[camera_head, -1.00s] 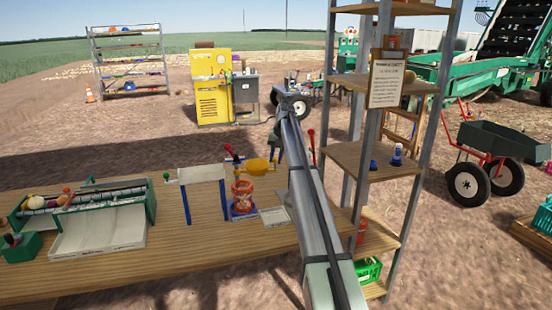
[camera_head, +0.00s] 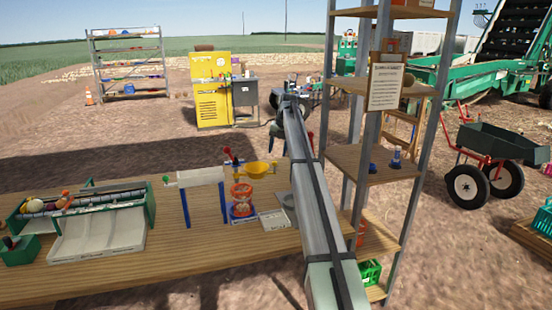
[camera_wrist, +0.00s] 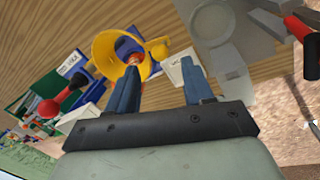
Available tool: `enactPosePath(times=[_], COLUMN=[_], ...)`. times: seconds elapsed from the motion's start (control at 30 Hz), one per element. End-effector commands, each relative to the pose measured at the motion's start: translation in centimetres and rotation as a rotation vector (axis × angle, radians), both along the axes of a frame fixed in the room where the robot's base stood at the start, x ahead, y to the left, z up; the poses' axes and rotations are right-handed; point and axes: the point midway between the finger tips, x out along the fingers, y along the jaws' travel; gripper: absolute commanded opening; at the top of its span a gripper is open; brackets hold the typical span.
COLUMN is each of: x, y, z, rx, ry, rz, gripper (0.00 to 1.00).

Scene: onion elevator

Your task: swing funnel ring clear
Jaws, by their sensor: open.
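The yellow funnel ring (camera_head: 257,170) sits on a blue stand above an orange-red container (camera_head: 241,193) on the wooden table. In the wrist view the ring (camera_wrist: 104,47) lies just beyond the left finger, with an orange thing showing through its opening. A red-knobbed lever (camera_head: 227,152) rises at the ring's left; it also shows in the wrist view (camera_wrist: 50,108). My gripper (camera_wrist: 160,68) is open and empty, its blue fingers spread apart. The left fingertip overlaps the ring's lower edge in the picture; I cannot tell if they touch. My arm mostly hides the gripper in the head view.
A grey plate-like fixture (camera_wrist: 225,50) and a red handle (camera_wrist: 300,28) lie at the right in the wrist view. A small white tray (camera_head: 275,220) is right of the stand. A white-topped stand (camera_head: 200,177) is left. Metal-post shelves (camera_head: 375,165) rise right of my arm.

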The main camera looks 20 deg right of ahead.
Motion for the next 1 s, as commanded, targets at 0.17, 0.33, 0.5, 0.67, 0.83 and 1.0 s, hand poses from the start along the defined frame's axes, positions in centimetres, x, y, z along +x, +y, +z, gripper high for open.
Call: enactPosePath(times=[0.17,0.33,0.5,0.67,0.83,1.0], x=[-0.2,-0.4,-0.5,-0.6,-0.7,-0.7], y=[-0.7,-1.1,-1.4,-1.5,-1.5,-1.5], z=[3.6,6.2,7.7,8.3,8.3,8.2], rx=[0.000,0.000,0.000,0.000,0.000,0.001], ry=[-0.001,-0.001,0.001,0.001,0.001,0.000], rz=[0.000,0.000,0.000,0.000,0.000,-0.005], gripper=[0.51,0.51,0.51,0.51,0.51,0.44])
